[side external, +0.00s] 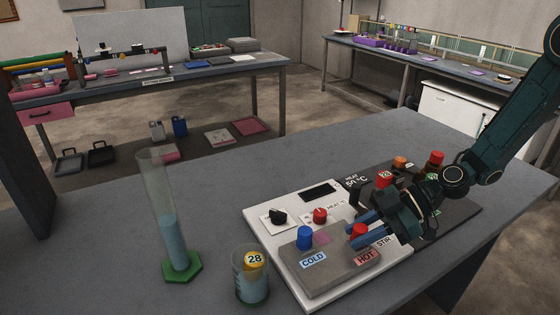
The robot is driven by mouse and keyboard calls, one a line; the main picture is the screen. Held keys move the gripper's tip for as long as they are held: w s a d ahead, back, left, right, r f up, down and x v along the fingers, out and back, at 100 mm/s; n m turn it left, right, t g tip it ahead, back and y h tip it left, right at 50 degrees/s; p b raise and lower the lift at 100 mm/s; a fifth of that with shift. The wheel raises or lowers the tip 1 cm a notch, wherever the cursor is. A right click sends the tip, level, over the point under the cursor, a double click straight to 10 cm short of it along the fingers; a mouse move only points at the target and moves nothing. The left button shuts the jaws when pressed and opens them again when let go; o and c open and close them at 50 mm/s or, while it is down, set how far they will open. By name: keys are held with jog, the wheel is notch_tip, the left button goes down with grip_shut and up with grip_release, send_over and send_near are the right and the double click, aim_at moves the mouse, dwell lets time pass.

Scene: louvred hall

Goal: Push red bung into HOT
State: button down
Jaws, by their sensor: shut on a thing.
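A red bung (359,230) sits between the blue fingertips of my gripper (357,233), just behind the red HOT label (366,257). My gripper is shut on it, reaching in from the right. The fingers hide part of the bung, and its lower end is hard to see, so I cannot tell how deep it sits. The HOT label is on the front right of a grey block (335,273). A blue bung (305,237) stands upright behind the blue COLD label (313,260) on the same block.
The block lies on a white hotplate (264,228) with a black knob (279,216) and a red knob (320,215). Left stand a beaker (252,284) with a yellow 28 ball and a tall cylinder (175,235). Red-topped items (437,158) stand behind my gripper.

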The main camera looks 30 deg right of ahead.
jog(key=c, duration=1.1)
grip_release()
jog(key=shift+d+r, duration=0.1)
jog(key=shift+r, duration=0.05)
jog(key=shift+s+d+r, duration=0.15)
jog(key=shift+d+r, duration=0.2)
jog(key=shift+r, duration=0.35)
jog(key=shift+s+d+r, duration=0.15)
jog(key=shift+d+r, duration=0.15)
jog(key=shift+r, duration=0.35)
jog(key=shift+s+d+r, duration=0.15)
jog(key=shift+d+r, duration=0.2)
jog(key=shift+r, duration=0.35)
jog(key=shift+v, duration=6.95)
